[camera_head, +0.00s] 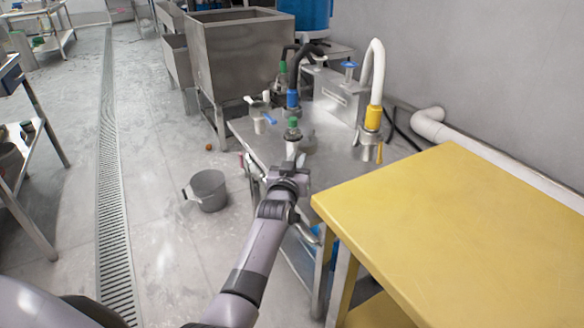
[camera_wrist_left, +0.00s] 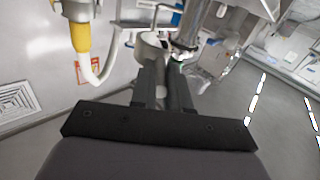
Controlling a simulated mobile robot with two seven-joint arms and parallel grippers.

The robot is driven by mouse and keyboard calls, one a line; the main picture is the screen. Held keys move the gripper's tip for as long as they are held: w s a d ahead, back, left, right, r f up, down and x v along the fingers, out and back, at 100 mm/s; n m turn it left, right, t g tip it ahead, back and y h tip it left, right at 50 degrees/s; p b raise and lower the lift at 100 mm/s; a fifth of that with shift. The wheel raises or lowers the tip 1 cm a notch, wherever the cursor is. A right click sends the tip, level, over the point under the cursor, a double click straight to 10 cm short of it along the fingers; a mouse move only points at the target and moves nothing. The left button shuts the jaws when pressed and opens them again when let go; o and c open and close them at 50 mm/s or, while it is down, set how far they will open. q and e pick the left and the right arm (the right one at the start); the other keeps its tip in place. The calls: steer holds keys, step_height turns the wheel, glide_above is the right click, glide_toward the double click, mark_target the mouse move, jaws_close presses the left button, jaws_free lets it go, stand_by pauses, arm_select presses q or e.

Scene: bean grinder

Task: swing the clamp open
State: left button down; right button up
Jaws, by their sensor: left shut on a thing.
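My left gripper (camera_head: 291,165) reaches over the near left part of the steel table. It is shut on a small part of a metal fitting, which appears to be the clamp; the fingers hide most of it. A green-topped piece (camera_head: 293,130) stands just beyond the gripper. In the left wrist view, the dark fingers (camera_wrist_left: 166,88) lie close together, with a metal cylinder (camera_wrist_left: 187,30) just beyond their tips. How far the clamp is swung cannot be told. My right gripper is not in view.
A yellow table (camera_head: 460,235) stands close on the right of my arm. A white hose with a yellow collar (camera_head: 373,118) and a blue-collared black hose (camera_head: 292,98) rise from the steel table (camera_head: 325,150). A grey bucket (camera_head: 208,190) stands on the floor at left.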

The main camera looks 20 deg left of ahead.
arm_select(q)
steer(key=shift+d, duration=0.15)
stand_by(0.4)
steer(key=c, duration=1.1)
jaws_free()
